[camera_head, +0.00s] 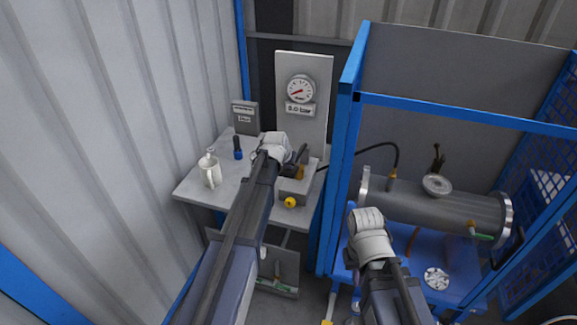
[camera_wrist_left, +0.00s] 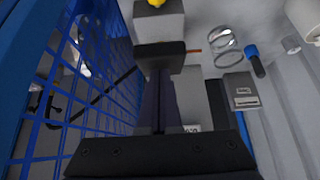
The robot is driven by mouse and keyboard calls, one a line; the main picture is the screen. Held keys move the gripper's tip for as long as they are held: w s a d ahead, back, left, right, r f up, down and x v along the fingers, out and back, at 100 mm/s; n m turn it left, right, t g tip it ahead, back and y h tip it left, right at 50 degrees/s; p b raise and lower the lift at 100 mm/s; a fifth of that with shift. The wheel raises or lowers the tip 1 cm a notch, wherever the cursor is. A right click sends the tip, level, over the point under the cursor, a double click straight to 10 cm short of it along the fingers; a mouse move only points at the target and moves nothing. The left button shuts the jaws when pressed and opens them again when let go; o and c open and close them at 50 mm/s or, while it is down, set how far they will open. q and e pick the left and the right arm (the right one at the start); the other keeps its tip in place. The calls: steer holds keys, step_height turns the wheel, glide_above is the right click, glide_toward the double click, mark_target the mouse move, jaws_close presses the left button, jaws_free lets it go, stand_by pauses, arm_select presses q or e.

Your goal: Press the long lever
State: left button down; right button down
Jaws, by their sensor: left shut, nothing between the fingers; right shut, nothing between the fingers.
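A grey block with a yellow knob (camera_head: 290,202) stands at the front of the grey bench, below a gauge panel. A short dark slanted bar (camera_head: 301,153) rises behind it; it may be the lever, but its length is hidden by my left arm. My left gripper (camera_head: 291,180) is over the block, shut and empty. In the left wrist view its dark fingers (camera_wrist_left: 160,60) point toward the grey block (camera_wrist_left: 158,25); I cannot tell whether they touch anything. My right gripper (camera_head: 368,222) is at the blue frame's front; its fingers are hidden behind the wrist.
The gauge panel (camera_head: 301,110) stands at the bench's back. A blue frame (camera_head: 345,150) encloses a flanged grey cylinder (camera_head: 415,207) at right.

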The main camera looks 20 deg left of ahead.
arm_select(q)
step_height(320, 180, down, 11)
steer(key=s+t+b, duration=0.2)
steer(key=t+b, duration=0.1)
steer(key=b, duration=1.2)
steer(key=shift+t, duration=0.3)
steer(key=shift+s+f, duration=0.1)
steer(key=shift+s, duration=0.05)
steer(key=w+r+p+v, duration=0.2)
steer(key=p+v, duration=0.8)
steer(key=v, duration=0.3)
steer(key=shift+r, duration=0.25)
